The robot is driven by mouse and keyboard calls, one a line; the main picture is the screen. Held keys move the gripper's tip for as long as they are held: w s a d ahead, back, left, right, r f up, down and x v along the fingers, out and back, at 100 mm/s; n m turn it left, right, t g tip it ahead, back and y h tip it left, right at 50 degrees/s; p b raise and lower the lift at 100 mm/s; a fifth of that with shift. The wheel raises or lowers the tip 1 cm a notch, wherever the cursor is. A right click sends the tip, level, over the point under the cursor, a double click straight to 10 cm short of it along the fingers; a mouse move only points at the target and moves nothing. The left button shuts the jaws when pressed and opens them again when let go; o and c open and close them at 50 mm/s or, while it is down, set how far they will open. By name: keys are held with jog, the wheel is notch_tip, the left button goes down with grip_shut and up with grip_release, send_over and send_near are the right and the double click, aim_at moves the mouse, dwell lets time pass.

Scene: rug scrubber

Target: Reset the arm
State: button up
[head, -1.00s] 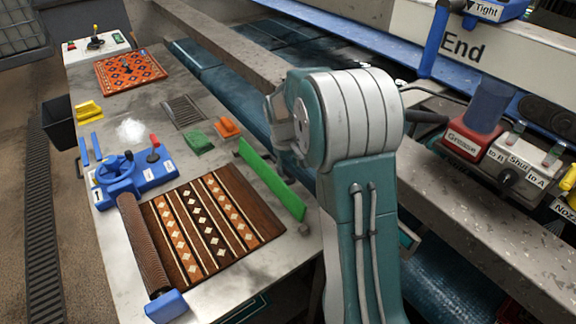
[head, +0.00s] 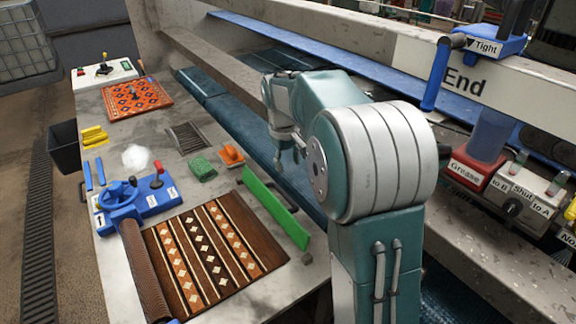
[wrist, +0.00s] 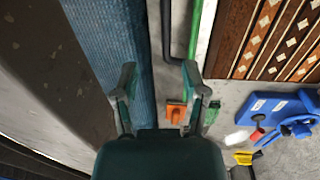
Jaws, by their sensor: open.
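My arm stands at the right of the table in the head view, with its elbow in front. My gripper (head: 288,140) is beyond the elbow, above the gap between the table's right edge and the blue belt, partly hidden by my arm. In the wrist view my gripper (wrist: 160,90) shows its two fingers spread apart with nothing between them. It is clear of the table things. The orange brush (wrist: 175,112) and green bar (wrist: 195,30) lie beneath and to the right of it in that view.

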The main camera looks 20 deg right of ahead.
jog(key=s+a+r+t, duration=0.1)
jog(key=s+a+r, duration=0.1)
jog(key=s, duration=0.3)
jog(key=s+a+r+m+t, duration=0.1)
jog(key=s+a+r, duration=0.1)
jog(key=s+r, duration=0.15)
jog(key=s+a+r+t, duration=0.1)
jog(key=s+a, duration=0.2)
jog(key=s, duration=0.2)
jog(key=s+a+f+m+t+y, duration=0.1)
jog(key=s+a+f+t, duration=0.1)
jog(key=s, duration=1.1)
jog(key=shift+s+a, duration=0.3)
jog(key=shift+a, duration=0.35)
jog(key=shift+f, duration=0.1)
dwell(0.9)
